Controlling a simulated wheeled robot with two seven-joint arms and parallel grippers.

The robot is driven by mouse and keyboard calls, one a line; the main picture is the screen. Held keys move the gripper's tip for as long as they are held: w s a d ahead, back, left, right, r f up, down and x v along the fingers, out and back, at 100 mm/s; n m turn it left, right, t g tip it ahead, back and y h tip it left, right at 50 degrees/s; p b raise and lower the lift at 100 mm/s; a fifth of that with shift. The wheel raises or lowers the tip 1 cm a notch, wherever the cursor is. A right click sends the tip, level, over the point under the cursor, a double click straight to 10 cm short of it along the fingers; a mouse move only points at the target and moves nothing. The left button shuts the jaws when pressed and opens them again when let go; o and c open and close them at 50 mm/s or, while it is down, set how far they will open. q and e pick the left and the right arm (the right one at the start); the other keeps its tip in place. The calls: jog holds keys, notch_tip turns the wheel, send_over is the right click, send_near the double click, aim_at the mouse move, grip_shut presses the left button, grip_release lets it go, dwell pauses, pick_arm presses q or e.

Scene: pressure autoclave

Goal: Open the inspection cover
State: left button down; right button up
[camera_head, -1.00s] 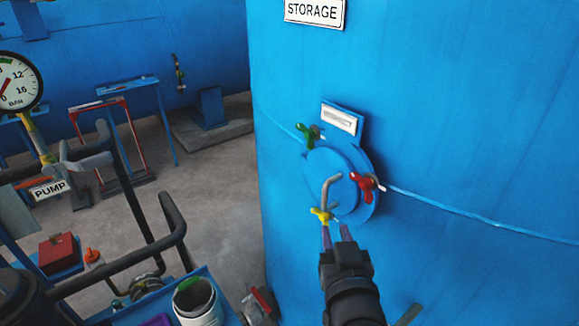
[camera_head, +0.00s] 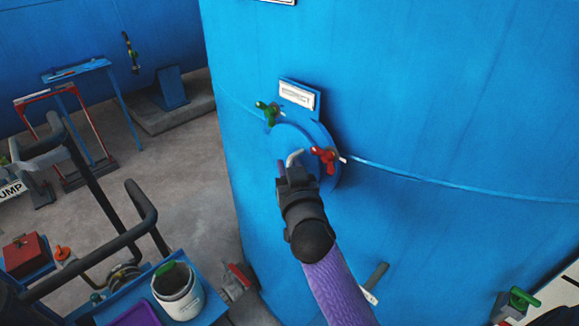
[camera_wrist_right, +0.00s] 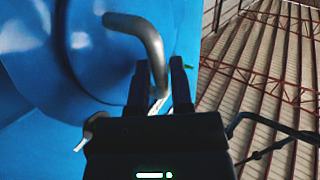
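The round blue inspection cover (camera_head: 284,136) is on the side of the blue storage tank and looks closed. A bent metal handle (camera_head: 294,157) sticks out from it. A green wing nut (camera_head: 267,110) is at its upper left and a red one (camera_head: 323,155) at its right. The yellow one is hidden behind my right gripper. My right gripper (camera_head: 290,170) is at the handle. In the right wrist view, the handle (camera_wrist_right: 152,42) runs down between the two spread fingers (camera_wrist_right: 158,80); I see no clear grip. My left gripper is out of view.
A blank-looking label plate (camera_head: 298,95) sits above the cover. A blue cart (camera_head: 205,307) with black rails and a white bucket (camera_head: 178,292) stands at the lower left. A grey lever (camera_head: 376,275) is low on the tank.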

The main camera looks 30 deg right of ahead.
grip_shut()
dwell(1.2)
